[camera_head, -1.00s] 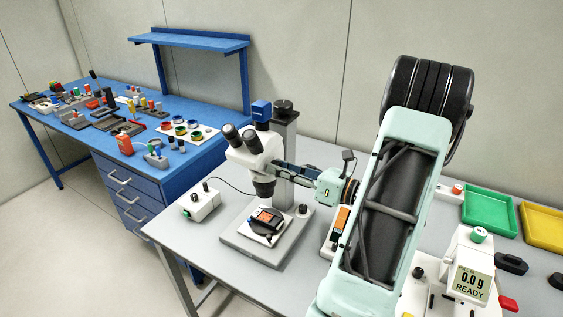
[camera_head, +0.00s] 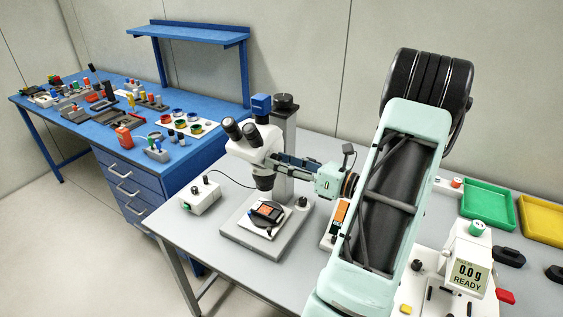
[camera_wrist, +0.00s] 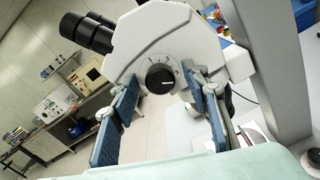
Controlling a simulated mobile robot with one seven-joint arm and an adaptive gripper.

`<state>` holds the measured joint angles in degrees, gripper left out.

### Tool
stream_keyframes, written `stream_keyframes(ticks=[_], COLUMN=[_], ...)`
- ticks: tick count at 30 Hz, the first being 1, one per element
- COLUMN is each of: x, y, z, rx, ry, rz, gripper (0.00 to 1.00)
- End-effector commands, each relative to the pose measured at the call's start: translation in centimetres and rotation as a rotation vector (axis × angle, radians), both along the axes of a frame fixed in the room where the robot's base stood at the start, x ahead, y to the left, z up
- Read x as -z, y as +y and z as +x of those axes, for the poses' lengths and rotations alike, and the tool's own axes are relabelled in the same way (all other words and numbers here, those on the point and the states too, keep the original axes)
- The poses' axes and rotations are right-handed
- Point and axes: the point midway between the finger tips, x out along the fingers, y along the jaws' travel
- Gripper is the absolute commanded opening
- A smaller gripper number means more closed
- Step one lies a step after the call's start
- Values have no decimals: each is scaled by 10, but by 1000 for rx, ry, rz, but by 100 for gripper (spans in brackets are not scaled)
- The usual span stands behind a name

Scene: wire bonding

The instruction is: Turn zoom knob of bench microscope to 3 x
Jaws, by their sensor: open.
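The marks are too small to read. My gripper (camera_wrist: 163,92) is open, with one finger on each side of the knob in the wrist view and nothing between them. In the head view my gripper (camera_head: 280,165) is close to the right side of the microscope head. Whether a finger touches the knob cannot be told.
A white control box (camera_head: 199,198) stands left of the microscope base. A dark device (camera_head: 267,213) lies on the base. A scale (camera_head: 468,265) reading 0.0 g, a green tray (camera_head: 488,208) and a yellow tray (camera_head: 542,222) are on the right.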

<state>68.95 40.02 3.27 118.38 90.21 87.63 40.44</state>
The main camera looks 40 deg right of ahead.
Motion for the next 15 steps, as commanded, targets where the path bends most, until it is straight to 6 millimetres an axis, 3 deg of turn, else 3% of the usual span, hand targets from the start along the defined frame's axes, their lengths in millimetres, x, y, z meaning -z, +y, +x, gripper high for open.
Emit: stream_keyframes(ticks=[5,15], x=[0,0], y=[-4,-31], z=[-8,-71], rx=[2,4], ry=[-1,1], rz=[-1,-1], gripper=[42,42])
